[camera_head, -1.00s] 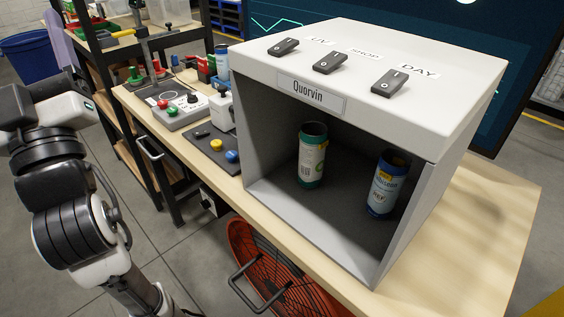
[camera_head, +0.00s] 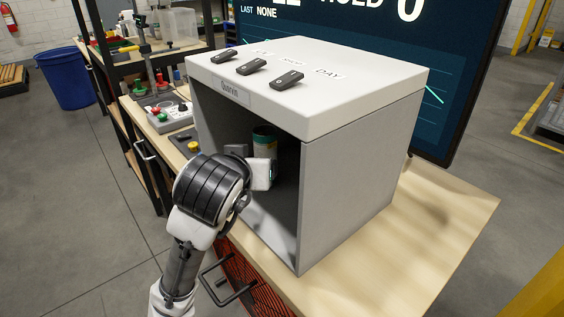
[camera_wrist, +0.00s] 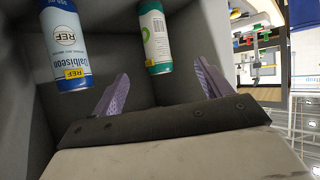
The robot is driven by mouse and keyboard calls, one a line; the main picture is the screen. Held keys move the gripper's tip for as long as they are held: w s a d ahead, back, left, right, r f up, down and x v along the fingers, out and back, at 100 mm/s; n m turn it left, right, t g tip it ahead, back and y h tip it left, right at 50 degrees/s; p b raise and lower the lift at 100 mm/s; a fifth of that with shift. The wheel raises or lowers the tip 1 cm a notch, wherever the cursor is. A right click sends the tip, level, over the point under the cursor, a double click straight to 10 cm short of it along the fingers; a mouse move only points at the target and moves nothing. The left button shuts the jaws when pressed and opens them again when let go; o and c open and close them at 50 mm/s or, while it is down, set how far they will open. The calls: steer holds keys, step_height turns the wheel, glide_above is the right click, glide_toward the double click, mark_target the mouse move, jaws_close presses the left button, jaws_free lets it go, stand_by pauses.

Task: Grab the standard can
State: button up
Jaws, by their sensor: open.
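Two cans stand inside the open-fronted grey box. A blue and white can (camera_wrist: 66,45) with a yellow patch and the word REF is at the upper left in the wrist view; in the head view it is hidden behind the box's right wall. A green and white can (camera_wrist: 155,38) is at the upper middle in the wrist view, and it also shows in the head view (camera_head: 264,140). My gripper (camera_wrist: 160,87) is at the box opening with its two purple fingers spread and nothing between them. The green can lies beyond the gap between the fingers, the blue can beyond the left finger.
The box (camera_head: 355,170) has side walls and a roof with several black switches (camera_head: 252,66) on top. It stands on a wooden table (camera_head: 430,235) with bare room to its right. A control box (camera_head: 166,114) with buttons is on the left. A dark screen (camera_head: 430,60) stands behind.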

steer(key=d+f+g, duration=0.1)
steer(key=f, duration=0.1)
glide_toward(263, 144)
steer(key=p+x, duration=0.1)
steer(key=x, duration=0.7)
steer(key=shift+p+x, duration=0.45)
steer(key=shift+x, duration=2.3)
steer(key=shift+r, duration=0.1)
steer(key=c, duration=1.1)
steer(key=shift+r, duration=0.1)
